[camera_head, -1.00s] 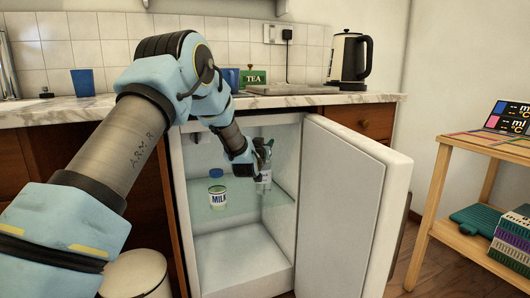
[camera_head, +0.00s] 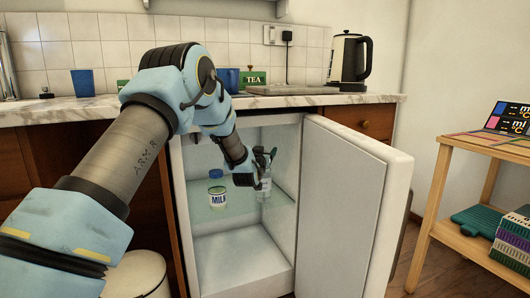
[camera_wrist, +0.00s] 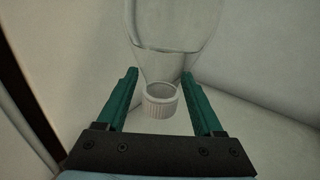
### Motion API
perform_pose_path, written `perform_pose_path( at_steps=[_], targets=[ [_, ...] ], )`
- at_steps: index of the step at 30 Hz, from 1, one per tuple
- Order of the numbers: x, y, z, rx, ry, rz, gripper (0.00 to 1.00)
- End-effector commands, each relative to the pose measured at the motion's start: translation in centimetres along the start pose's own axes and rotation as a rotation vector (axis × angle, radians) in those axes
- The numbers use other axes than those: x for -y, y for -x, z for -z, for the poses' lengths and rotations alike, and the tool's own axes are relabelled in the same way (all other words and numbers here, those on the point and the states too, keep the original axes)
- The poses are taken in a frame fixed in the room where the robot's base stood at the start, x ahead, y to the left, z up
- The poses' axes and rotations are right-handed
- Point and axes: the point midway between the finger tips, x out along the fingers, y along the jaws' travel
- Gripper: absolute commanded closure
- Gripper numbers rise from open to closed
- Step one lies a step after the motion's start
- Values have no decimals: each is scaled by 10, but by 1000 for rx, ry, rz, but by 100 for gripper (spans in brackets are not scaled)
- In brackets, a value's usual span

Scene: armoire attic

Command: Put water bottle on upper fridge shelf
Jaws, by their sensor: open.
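The clear water bottle (camera_head: 265,187) is on the glass upper shelf (camera_head: 236,207) inside the open fridge, toward the right wall. It looks upright, though my gripper hides part of it. My gripper (camera_head: 265,157) is at the bottle's upper part. In the wrist view, the bottle (camera_wrist: 172,40) has its white cap (camera_wrist: 161,101) between the two green fingers of my gripper (camera_wrist: 160,78). The fingers are spread, with visible gaps on both sides of the cap.
The fridge door (camera_head: 345,205) is swung open to the right. The lower compartment (camera_head: 240,258) is empty.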

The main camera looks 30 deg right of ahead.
Motion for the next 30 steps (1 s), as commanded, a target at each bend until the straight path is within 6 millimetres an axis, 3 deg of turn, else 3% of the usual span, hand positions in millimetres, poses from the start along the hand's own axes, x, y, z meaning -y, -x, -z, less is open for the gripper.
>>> perform_pose_path(
  at_steps=[8, 21, 30],
  targets=[
    [0, 17, 2, 2, 0, 0, 31],
    [0, 102, 1, 1, 0, 0, 31],
    [0, 120, 1, 0, 0, 0, 31]
  ],
)
